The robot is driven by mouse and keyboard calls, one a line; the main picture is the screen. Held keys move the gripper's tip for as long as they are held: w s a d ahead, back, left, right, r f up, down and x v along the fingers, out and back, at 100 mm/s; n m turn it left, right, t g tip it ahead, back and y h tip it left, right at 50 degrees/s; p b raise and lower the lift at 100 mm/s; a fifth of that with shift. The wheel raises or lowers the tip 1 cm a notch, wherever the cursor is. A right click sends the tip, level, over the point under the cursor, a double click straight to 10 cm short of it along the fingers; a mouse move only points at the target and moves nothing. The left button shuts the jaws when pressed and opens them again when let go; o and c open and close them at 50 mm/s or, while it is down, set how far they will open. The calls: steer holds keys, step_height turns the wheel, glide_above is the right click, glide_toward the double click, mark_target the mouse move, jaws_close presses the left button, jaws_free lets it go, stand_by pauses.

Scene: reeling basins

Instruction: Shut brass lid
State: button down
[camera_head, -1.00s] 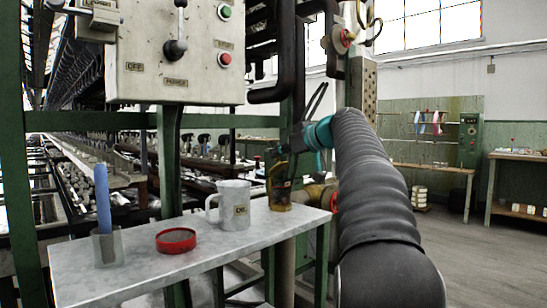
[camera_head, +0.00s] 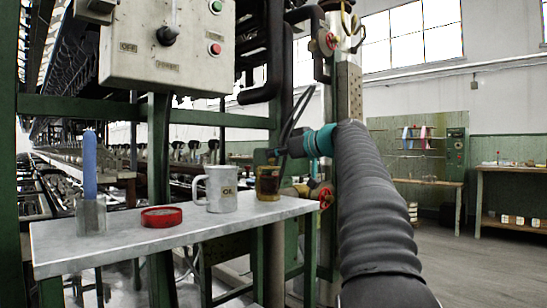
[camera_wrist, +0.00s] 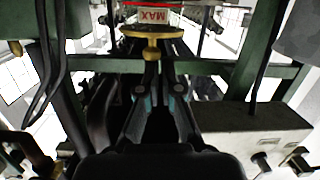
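A brown and amber jar (camera_head: 268,184) stands at the right end of the marble shelf (camera_head: 130,240). In the wrist view a round brass lid (camera_wrist: 165,33) with a small knob (camera_wrist: 152,53) shows just beyond my fingertips, close to a pale surface marked MAX (camera_wrist: 152,16). My gripper (camera_wrist: 157,70) appears shut and empty, its dark fingers coming close together at the tips. In the head view my gripper (camera_head: 275,155) is small and dark, just above the jar. The lid's angle and hinge are too small to tell there.
On the shelf stand a pale mug (camera_head: 221,190), a red-rimmed round dish (camera_head: 161,217) and a blue candle-like stick (camera_head: 90,166) in a glass holder (camera_head: 91,216). A control box (camera_head: 165,45) hangs above. A red valve wheel (camera_head: 326,198) is right of the jar.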

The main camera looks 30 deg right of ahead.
steer(key=shift+d+f, duration=0.35)
steer(key=shift+f, duration=0.45)
step_height(320, 180, up, 5)
steer(key=p, duration=0.4)
steer(key=s+d+f+b, duration=0.2)
steer(key=s+f+b, duration=0.1)
steer(key=s, duration=0.6)
steer(key=shift+s+d+b, duration=0.15)
steer(key=shift+b, duration=0.2)
